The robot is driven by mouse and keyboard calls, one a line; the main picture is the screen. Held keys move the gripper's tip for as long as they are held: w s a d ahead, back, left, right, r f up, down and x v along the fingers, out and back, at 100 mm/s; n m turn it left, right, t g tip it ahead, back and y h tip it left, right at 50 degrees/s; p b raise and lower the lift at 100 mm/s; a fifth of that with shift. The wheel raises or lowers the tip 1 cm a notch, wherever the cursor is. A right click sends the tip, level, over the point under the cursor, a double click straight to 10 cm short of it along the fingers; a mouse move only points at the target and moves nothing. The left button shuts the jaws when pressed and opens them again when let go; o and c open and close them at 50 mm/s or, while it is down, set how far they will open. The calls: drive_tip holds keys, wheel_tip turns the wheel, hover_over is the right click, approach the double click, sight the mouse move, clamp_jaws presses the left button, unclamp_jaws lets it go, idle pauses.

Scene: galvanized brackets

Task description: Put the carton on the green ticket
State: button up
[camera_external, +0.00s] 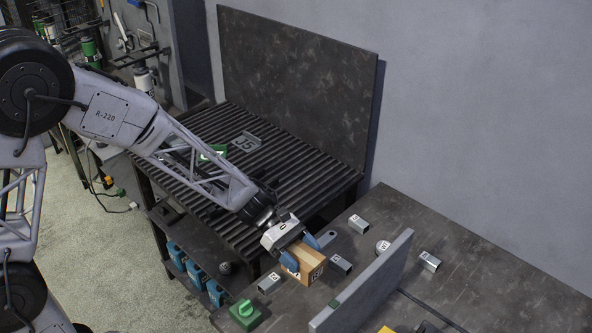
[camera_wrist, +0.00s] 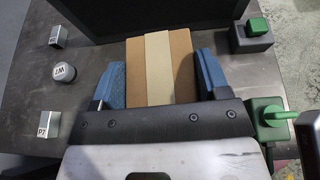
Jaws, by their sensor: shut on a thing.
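The carton (camera_external: 313,272) is a brown box with a paler tape strip, held between the blue fingers of my gripper (camera_external: 305,257). In the wrist view the carton (camera_wrist: 158,65) fills the space between both fingers (camera_wrist: 163,80), which press on its sides. It is over the near-left part of the dark table; I cannot tell whether it touches the tabletop. A flat green piece with a white mark, which looks like the green ticket (camera_external: 212,153), lies on the ribbed rack behind my arm. My arm partly hides it. It does not show in the wrist view.
A grey J5 plate (camera_external: 245,142) lies near the green piece on the ribbed surface (camera_external: 300,150). A dark upright panel (camera_external: 300,80) stands behind. Several metal brackets (camera_external: 358,224), a grey divider (camera_external: 365,280) and a green-knobbed block (camera_external: 245,314) surround the carton.

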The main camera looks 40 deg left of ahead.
drive_tip(key=w+a+f+n+t+y, duration=0.1)
drive_tip(key=w+a+n+t, duration=0.3)
drive_tip(key=a, duration=1)
drive_tip(key=w+a+f+t, duration=0.1)
drive_tip(key=w+a, duration=0.4)
drive_tip(key=a, duration=0.9)
drive_tip(key=s+a+f+n+t+y, duration=0.1)
drive_tip(key=s+a+n+t, duration=0.1)
drive_tip(key=a, duration=1.2)
drive_tip(key=s+a+f+n+t+y, duration=0.1)
drive_tip(key=s+a+n+t+y, duration=0.1)
drive_tip(key=a, duration=1.3)
drive_tip(key=shift+s+a+n, duration=0.3)
drive_tip(key=shift+s, duration=0.2)
drive_tip(key=shift+w, duration=0.15)
drive_tip(key=w+a, duration=0.3)
drive_tip(key=w, duration=0.1)
drive_tip(key=w+a+f, duration=0.1)
drive_tip(key=w+a, duration=0.2)
drive_tip(key=w, duration=0.1)
drive_tip(key=w+a, duration=0.2)
drive_tip(key=w, duration=0.3)
drive_tip(key=shift+a+f, duration=0.3)
drive_tip(key=shift+a, duration=0.1)
drive_tip(key=shift+f, duration=1.75)
